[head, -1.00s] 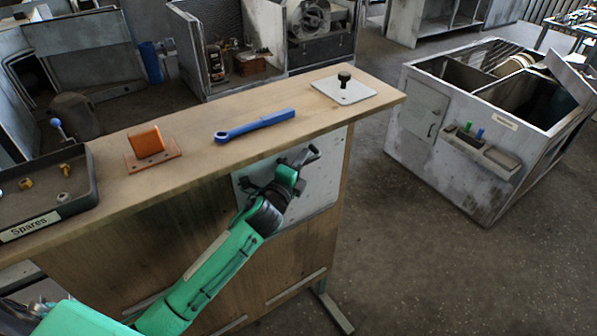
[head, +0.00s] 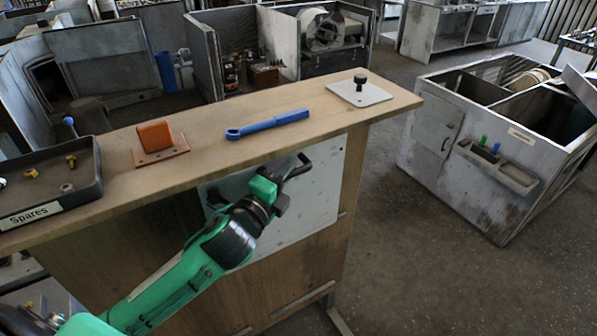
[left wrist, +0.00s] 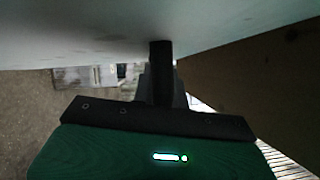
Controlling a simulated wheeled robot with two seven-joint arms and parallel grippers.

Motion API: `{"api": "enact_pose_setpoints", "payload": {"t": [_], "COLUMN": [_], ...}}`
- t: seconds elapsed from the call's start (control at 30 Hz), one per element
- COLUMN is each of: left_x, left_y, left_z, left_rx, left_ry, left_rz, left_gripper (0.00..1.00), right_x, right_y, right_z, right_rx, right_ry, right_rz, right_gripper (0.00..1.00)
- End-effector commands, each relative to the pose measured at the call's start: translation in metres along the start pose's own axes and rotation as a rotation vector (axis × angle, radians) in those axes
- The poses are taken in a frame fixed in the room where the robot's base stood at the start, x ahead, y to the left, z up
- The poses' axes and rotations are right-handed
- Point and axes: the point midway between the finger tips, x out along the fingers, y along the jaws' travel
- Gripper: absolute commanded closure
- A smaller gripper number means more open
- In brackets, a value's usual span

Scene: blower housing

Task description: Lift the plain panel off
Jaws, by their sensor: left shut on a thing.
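The plain panel (head: 318,205) is a pale grey sheet with a dark bar handle (head: 296,172), at the front of the wooden bench, below its top. My left gripper (head: 285,185) is shut on the handle. The arm covers the panel's lower left. In the left wrist view the pale panel (left wrist: 90,35) fills the top, with the dark gripper parts (left wrist: 161,75) against it. The panel appears to stand a little out from the bench; the exact gap cannot be told. My right gripper is not in view.
On the bench top (head: 205,127) are a blue wrench (head: 268,123), an orange block on a plate (head: 155,138), a knobbed plate (head: 360,92) and a black Spares tray (head: 75,195). A grey cabinet (head: 470,165) stands at right. Floor (head: 420,290) between is clear.

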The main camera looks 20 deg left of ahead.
Motion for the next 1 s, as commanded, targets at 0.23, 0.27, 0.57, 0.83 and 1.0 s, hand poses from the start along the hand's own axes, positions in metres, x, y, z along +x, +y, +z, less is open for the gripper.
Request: {"api": "enact_pose_setpoints", "payload": {"t": [0.23, 0.27, 0.57, 0.83, 1.0], "left_x": [-0.019, -0.021, -0.033, -0.043, -0.049], "left_y": [-0.013, -0.014, -0.02, -0.024, -0.026], "left_z": [-0.002, -0.003, -0.023, -0.041, -0.053], "left_rx": [0.0, -0.001, -0.002, -0.001, -0.002], "left_ry": [0.001, 0.001, 0.001, 0.0, 0.001], "left_rz": [-0.001, -0.002, -0.002, -0.001, -0.002], "left_gripper": [1.0, 1.0, 1.0, 1.0, 1.0], "right_x": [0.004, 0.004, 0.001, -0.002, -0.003], "right_y": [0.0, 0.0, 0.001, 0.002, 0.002], "right_z": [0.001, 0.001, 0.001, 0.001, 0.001], "right_rx": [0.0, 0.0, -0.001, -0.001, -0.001], "right_ry": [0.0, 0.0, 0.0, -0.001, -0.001], "right_rz": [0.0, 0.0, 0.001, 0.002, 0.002], "right_gripper": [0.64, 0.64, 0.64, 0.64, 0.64]}}
